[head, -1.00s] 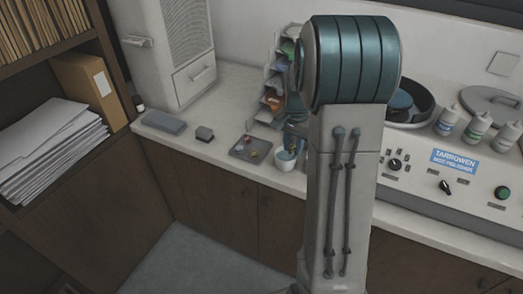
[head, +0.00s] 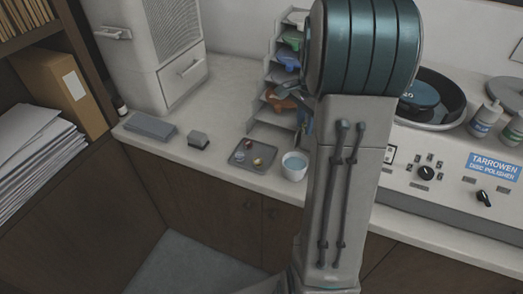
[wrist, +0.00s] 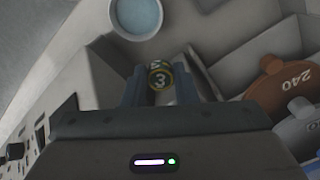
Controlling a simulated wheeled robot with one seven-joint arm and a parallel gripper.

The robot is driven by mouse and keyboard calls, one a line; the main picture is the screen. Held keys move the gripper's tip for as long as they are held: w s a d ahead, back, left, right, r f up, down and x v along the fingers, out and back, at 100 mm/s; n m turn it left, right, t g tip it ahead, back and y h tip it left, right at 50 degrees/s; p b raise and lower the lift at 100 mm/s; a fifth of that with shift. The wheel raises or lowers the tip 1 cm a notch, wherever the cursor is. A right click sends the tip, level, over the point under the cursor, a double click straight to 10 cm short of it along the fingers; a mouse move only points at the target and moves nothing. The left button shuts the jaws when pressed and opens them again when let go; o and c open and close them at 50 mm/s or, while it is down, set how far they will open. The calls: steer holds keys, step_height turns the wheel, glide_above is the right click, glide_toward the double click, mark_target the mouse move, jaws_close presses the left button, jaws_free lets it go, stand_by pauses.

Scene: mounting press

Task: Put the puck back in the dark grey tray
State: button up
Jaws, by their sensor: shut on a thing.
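My gripper (wrist: 160,88) is shut on a small round puck (wrist: 160,76) in the wrist view. The puck has a yellowish rim and a 3 on its dark face, and it sits between the two fingertips. The dark grey tray (head: 240,163) lies on the counter in the head view, left of the white cup, with a few small coloured pucks in it. My arm hides most of the gripper in the head view.
A white cup of bluish liquid (head: 294,166) stands right beside the tray, and the cup also shows in the wrist view (wrist: 137,16). A stepped rack (head: 267,130) of coloured discs stands behind. A grey block (head: 198,140) and a disc polisher (head: 447,190) flank the area.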

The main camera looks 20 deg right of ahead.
steer(key=shift+w+a+f, duration=0.1)
steer(key=shift+w+f, duration=0.25)
steer(key=shift+f, duration=0.4)
steer(key=p, duration=0.2)
glide_above(264, 153)
step_height(264, 153, down, 7)
steer(key=shift+r, duration=0.15)
steer(key=shift+s+f, duration=0.1)
steer(key=shift+f, duration=1.9)
steer(key=shift+f, duration=0.15)
steer(key=o, duration=0.6)
